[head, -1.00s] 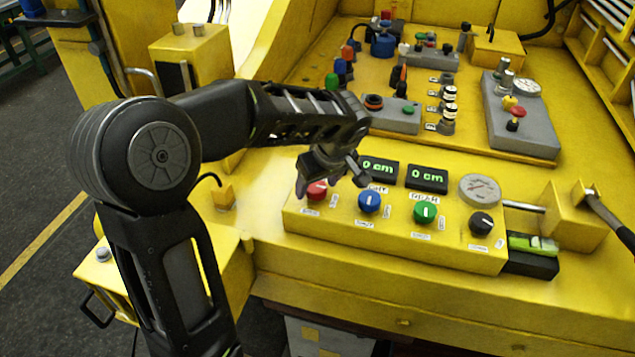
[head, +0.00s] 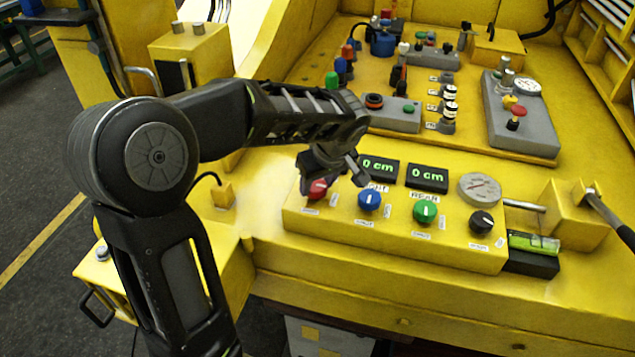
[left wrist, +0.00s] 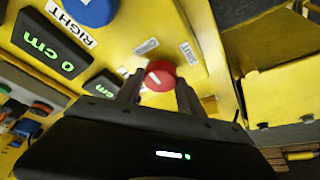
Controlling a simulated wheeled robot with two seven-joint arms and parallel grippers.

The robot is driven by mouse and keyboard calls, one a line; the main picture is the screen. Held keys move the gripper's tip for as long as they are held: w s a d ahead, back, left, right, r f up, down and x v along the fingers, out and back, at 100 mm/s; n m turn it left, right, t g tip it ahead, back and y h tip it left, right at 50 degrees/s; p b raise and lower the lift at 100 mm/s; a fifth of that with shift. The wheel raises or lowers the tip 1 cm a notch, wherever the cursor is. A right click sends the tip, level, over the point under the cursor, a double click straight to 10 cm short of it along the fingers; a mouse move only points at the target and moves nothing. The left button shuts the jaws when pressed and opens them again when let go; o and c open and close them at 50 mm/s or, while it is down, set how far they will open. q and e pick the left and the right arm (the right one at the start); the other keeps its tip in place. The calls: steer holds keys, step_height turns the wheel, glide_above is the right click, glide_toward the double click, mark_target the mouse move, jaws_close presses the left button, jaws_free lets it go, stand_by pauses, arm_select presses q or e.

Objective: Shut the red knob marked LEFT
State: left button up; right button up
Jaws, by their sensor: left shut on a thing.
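The red knob (head: 317,188) is at the left end of the yellow control box (head: 390,232), partly hidden behind my gripper in the head view. My left gripper (head: 319,183) is over it with its fingers on either side. In the left wrist view, the red knob (left wrist: 160,76) sits between the two fingertips of my left gripper (left wrist: 158,92), with a white pointer line slanted across its face. A small plate reading SHUT (left wrist: 189,53) is beside it. The knob's own LEFT label cannot be read. My right gripper is not in view.
A blue knob (head: 369,201), a green knob (head: 425,211) and a black knob (head: 481,222) stand in a row to the right. Two displays reading 0 cm (head: 379,170) are behind them. A round gauge (head: 480,189) and a green-topped black block (head: 533,253) are farther right.

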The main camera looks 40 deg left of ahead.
arm_select(q)
steer(key=shift+f+m+t+b, duration=0.15)
steer(key=shift+m+t+b, duration=0.35)
steer(key=shift+m+b, duration=0.75)
steer(key=shift+s+a+m+t+h+b, duration=0.1)
steer(key=shift+m+t+h+b, duration=0.35)
steer(key=shift+m, duration=0.8)
steer(key=m+h, duration=0.1)
steer(key=m, duration=0.1)
steer(key=shift+a+m, duration=0.1)
steer(key=shift+m, duration=0.3)
steer(key=m+h, duration=0.1)
steer(key=m, duration=0.1)
steer(key=m+h, duration=0.1)
steer(key=m, duration=0.1)
steer(key=shift+a+m+t+b, duration=0.1)
steer(key=shift+m+t+b, duration=0.2)
steer(key=shift+t+b, duration=0.05)
steer(key=m+h+b, duration=0.1)
steer(key=m+h, duration=0.1)
steer(key=m, duration=0.3)
steer(key=shift+a+b, duration=0.1)
steer(key=shift+b, duration=0.3)
steer(key=shift+m, duration=0.3)
steer(key=o, duration=1.4)
steer(key=shift+r, duration=0.2)
